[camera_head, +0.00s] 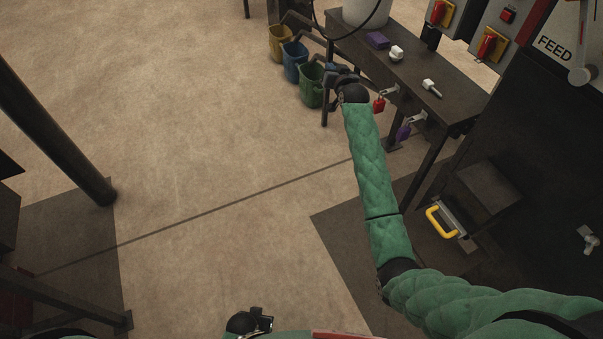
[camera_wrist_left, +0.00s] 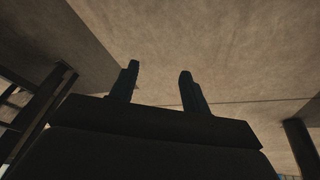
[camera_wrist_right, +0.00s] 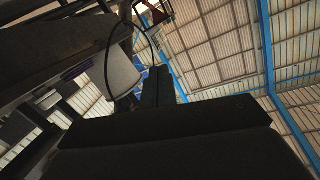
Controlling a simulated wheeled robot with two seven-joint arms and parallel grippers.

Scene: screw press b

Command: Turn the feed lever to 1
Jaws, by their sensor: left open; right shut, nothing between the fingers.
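The feed lever (camera_head: 580,75) is a pale grey arm at the upper right edge of the head view, beside the black word FEED on a light plate (camera_head: 556,49). Its upper part is cut off by the frame, so its full setting and any numbers are hidden. My right gripper (camera_head: 341,76) is stretched far out by the bench, well left of the lever. In the right wrist view its fingers (camera_wrist_right: 158,86) are together and empty. My left gripper (camera_head: 264,320) is low at the bottom edge. In the left wrist view its fingers (camera_wrist_left: 159,82) are apart with nothing between them.
A dark bench (camera_head: 440,107) stands right of my right gripper, with a red padlock (camera_head: 379,105) and a purple padlock (camera_head: 403,132) at its side. A green bin (camera_head: 311,88) stands close left. A yellow handle (camera_head: 435,221) sits low on the machine. The middle floor is clear.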

